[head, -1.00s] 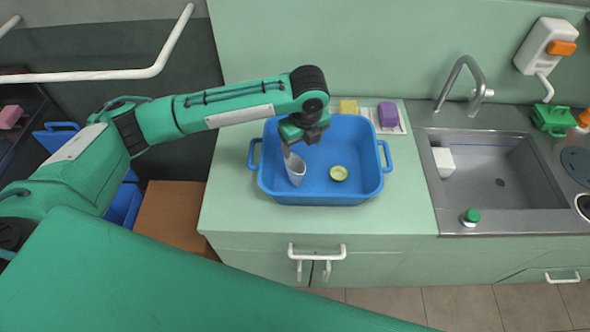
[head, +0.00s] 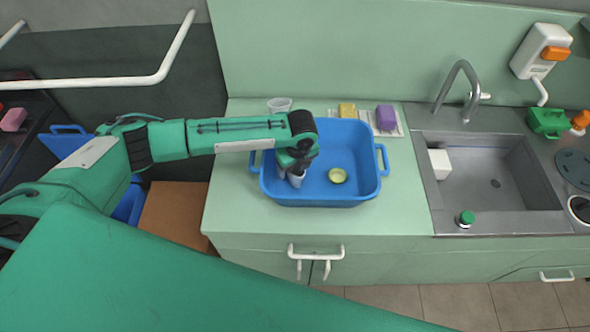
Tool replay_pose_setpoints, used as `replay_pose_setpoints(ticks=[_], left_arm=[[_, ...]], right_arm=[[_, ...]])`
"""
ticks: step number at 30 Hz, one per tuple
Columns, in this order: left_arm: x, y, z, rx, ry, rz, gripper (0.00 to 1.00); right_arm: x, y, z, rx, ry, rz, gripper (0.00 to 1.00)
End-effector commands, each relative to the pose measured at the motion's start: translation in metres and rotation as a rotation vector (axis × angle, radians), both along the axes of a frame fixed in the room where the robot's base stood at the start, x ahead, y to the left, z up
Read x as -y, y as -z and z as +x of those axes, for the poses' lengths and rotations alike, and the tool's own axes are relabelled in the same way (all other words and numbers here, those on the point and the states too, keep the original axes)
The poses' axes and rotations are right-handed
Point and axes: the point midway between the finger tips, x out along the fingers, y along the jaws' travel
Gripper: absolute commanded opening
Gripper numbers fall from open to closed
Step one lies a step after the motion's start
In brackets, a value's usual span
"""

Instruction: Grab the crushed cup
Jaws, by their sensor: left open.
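A pale grey-white cup (head: 296,181) is in the left part of the blue tub (head: 345,195), mostly hidden under my left gripper. My left gripper (head: 290,172) is open and reaches down over the cup, with its fingers at the cup's upper part. I cannot tell whether they touch it. A yellow-green round piece (head: 337,175) lies in the tub to the right of the cup. Another clear cup (head: 279,104) stands on the counter behind my left arm. My right gripper is not in view.
A yellow sponge (head: 347,110) and a purple block (head: 386,117) sit behind the tub. The sink (head: 470,195) with a curved tap (head: 462,85) is to the right. The counter (head: 408,200) between tub and sink is clear.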

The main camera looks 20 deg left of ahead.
Motion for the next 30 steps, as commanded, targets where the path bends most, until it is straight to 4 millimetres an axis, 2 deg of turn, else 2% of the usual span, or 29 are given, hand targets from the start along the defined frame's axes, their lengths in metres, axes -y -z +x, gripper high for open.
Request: replay_pose_setpoints(ticks=[1, 6, 12, 13, 20, 30], left_arm=[[-0.001, 0.005, 0.0, -0.002, -0.001, 0.001, 0.69], [-0.003, 0.021, 0.002, 0.0, -0.001, 0.001, 0.69], [-0.003, 0.022, 0.002, 0.001, -0.001, 0.001, 0.69], [-0.003, 0.022, 0.002, 0.001, -0.001, 0.001, 0.67], [-0.003, 0.022, 0.002, 0.001, -0.001, 0.001, 0.22], [-0.003, 0.021, 0.002, 0.001, -0.001, 0.001, 0.22]], right_arm=[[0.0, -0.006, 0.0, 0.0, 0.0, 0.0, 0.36], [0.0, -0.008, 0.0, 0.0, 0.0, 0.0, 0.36], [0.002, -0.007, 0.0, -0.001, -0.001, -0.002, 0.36], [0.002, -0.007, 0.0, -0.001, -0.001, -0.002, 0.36], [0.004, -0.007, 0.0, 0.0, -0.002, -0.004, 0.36], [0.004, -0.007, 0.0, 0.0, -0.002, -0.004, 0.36]])
